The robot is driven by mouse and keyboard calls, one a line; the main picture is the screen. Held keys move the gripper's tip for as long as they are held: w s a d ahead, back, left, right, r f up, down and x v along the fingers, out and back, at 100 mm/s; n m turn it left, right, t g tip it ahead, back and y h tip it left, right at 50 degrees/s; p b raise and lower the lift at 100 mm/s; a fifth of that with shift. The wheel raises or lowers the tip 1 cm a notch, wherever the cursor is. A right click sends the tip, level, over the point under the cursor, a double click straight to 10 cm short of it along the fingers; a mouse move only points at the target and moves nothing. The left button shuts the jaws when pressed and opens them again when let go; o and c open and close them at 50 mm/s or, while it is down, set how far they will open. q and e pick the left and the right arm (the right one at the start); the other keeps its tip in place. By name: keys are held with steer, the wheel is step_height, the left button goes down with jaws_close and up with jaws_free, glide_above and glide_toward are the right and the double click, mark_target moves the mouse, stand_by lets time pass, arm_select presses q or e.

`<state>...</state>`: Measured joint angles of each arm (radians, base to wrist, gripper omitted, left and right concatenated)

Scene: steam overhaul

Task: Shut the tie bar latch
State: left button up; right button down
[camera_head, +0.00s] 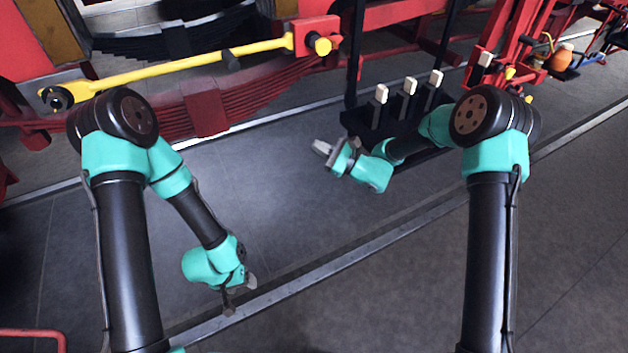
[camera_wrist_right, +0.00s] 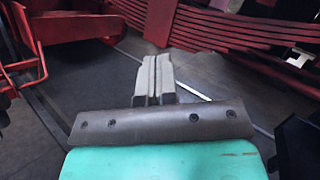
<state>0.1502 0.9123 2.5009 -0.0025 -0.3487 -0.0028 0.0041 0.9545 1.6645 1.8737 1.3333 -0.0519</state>
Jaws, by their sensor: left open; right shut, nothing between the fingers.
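A long yellow bar (camera_head: 180,65), which looks like the tie bar, runs across the upper left of the head view. Its left end has a dark round joint (camera_head: 57,98). Its right end meets a red bracket (camera_head: 312,30) with a yellow knob (camera_head: 320,46); I cannot tell which part is the latch or how it stands. My right gripper (camera_head: 322,148) is shut and empty, below and apart from the bar's right end. Its fingers (camera_wrist_right: 155,78) lie together in the right wrist view. My left gripper (camera_head: 238,298) is open and empty, low over the floor, far from the bar.
Red leaf springs (camera_head: 225,95) lie beneath the bar and also show in the right wrist view (camera_wrist_right: 230,35). A black stand with several white-tipped levers (camera_head: 408,88) is right of my right gripper. Grey floor (camera_head: 270,190) between my arms is clear.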

steer(key=s+a+f+n+g+h, duration=0.1)
steer(key=s+f+n+g, duration=0.1)
steer(key=s+f+g, duration=0.3)
step_height(320, 180, down, 2)
steer(key=shift+s+f+h, duration=0.1)
steer(key=shift+s+h, duration=0.2)
steer(key=shift+s, duration=0.4)
steer(key=shift+a, duration=0.1)
steer(key=w+d+r+m+t+h, duration=0.3)
steer(key=w+r+m+t, duration=0.2)
steer(key=r+m+t, duration=0.3)
steer(key=w+d+r+m+t+h, duration=0.4)
steer(key=w+r+m+t, duration=0.2)
steer(key=r+m+t, duration=0.3)
steer(key=t, duration=0.4)
steer(key=shift+w+r+m+t+h, duration=0.15)
steer(key=shift+m+t+h, duration=0.15)
steer(key=shift+t, duration=0.1)
steer(key=shift+w, duration=0.1)
